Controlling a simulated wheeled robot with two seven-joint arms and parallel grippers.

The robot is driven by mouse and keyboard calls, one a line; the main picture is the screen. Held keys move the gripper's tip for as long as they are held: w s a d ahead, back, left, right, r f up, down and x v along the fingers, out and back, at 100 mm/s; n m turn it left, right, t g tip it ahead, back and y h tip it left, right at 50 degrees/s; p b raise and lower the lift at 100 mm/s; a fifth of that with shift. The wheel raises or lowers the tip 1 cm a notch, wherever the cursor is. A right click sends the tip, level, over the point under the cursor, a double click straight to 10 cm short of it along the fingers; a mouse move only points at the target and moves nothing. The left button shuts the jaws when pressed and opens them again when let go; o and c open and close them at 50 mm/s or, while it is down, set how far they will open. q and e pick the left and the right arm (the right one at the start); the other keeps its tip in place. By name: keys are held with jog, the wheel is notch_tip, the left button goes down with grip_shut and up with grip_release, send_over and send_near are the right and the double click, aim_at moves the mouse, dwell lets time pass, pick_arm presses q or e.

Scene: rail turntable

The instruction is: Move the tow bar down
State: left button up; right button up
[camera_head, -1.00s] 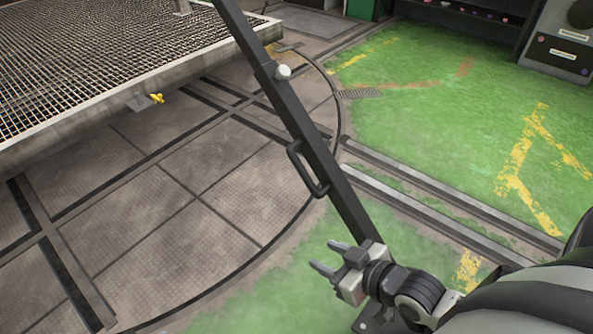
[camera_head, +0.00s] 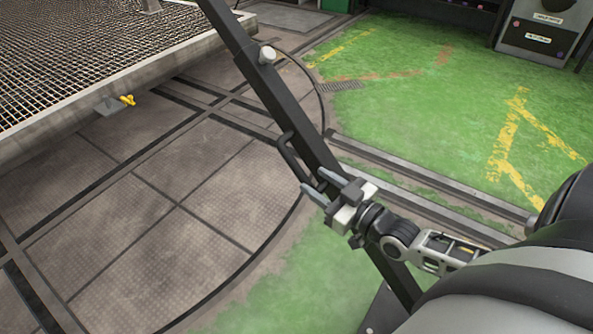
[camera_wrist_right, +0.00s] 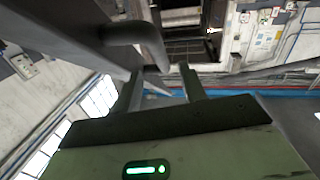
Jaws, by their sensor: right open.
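The tow bar (camera_head: 255,85) is a long dark square bar. It stands tilted, running from the top of the head view down to the lower right, with a round white knob (camera_head: 267,55) on it. A dark loop handle (camera_head: 287,155) sticks out from its left side. My right gripper (camera_head: 313,182) is open at the lower end of this handle. In the right wrist view, the handle (camera_wrist_right: 140,38) curves just ahead of the open fingers (camera_wrist_right: 162,85). I cannot tell whether they touch it. My left gripper is out of view.
A raised mesh platform (camera_head: 75,55) with a yellow fitting (camera_head: 127,100) on its edge stands at the left. Below lies the round metal turntable floor (camera_head: 150,210). Rails (camera_head: 430,180) cross the green floor (camera_head: 420,95) to the right, which is mostly clear.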

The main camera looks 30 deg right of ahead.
aim_at(302, 172)
jog(key=b+x, duration=0.1)
jog(key=x, duration=0.5)
jog(key=shift+w, duration=0.25)
jog(key=shift+w+a, duration=0.1)
jog(key=shift+w, duration=0.1)
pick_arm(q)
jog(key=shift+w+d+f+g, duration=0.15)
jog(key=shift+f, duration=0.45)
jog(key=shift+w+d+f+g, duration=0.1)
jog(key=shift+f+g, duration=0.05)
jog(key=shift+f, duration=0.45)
pick_arm(e)
grip_shut()
